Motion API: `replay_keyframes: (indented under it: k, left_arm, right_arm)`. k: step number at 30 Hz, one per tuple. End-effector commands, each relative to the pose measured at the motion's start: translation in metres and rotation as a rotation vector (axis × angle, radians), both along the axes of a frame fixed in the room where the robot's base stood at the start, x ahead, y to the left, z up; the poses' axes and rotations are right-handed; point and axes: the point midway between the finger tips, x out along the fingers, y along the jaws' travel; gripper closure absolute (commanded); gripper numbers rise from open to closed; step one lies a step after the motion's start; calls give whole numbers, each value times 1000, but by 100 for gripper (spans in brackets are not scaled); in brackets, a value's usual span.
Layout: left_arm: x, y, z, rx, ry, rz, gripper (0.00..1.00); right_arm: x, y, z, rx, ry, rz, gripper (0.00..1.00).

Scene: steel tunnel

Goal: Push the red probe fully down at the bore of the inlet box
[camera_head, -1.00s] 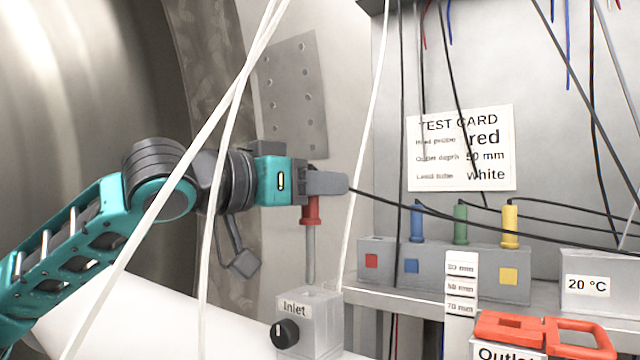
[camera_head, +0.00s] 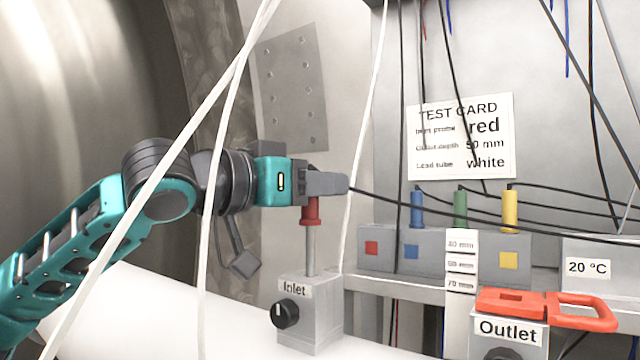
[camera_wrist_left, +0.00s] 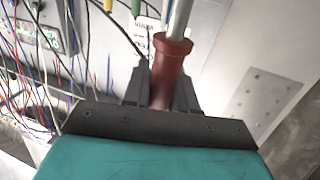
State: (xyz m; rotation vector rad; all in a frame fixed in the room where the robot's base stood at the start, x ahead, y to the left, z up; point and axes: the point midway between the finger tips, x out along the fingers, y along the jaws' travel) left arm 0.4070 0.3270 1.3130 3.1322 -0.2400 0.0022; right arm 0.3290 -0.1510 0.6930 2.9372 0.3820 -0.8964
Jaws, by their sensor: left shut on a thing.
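My left gripper (camera_head: 322,184) is shut on the red probe (camera_head: 311,212) by its red handle, above the inlet box (camera_head: 320,318). The probe is upright, and its grey rod runs down to the top of the box. The rod's lower tip is not visible there, so I cannot tell how deep it sits in the bore. A good length of rod shows between handle and box. In the left wrist view the red handle (camera_wrist_left: 170,72) is between the fingers, with the rod extending away. The inlet box is grey, with an "Inlet" label and a black knob (camera_head: 285,313). My right gripper is not in view.
Thin white tubes (camera_head: 203,250) hang in front of my left arm. A grey block (camera_head: 435,262) holds blue, green and yellow probes. The outlet box (camera_head: 509,330) has a red clamp-like piece (camera_head: 545,305) on top. The test card (camera_head: 461,137) hangs behind.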

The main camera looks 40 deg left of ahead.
Motion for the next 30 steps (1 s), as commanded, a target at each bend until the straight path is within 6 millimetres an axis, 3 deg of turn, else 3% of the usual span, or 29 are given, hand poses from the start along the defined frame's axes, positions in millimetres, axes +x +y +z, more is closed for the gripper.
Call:
replay_keyframes:
  k: [30]
  left_arm:
    - [0, 0, -27, 1, -1, 0, 100]
  right_arm:
    - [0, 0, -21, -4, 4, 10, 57]
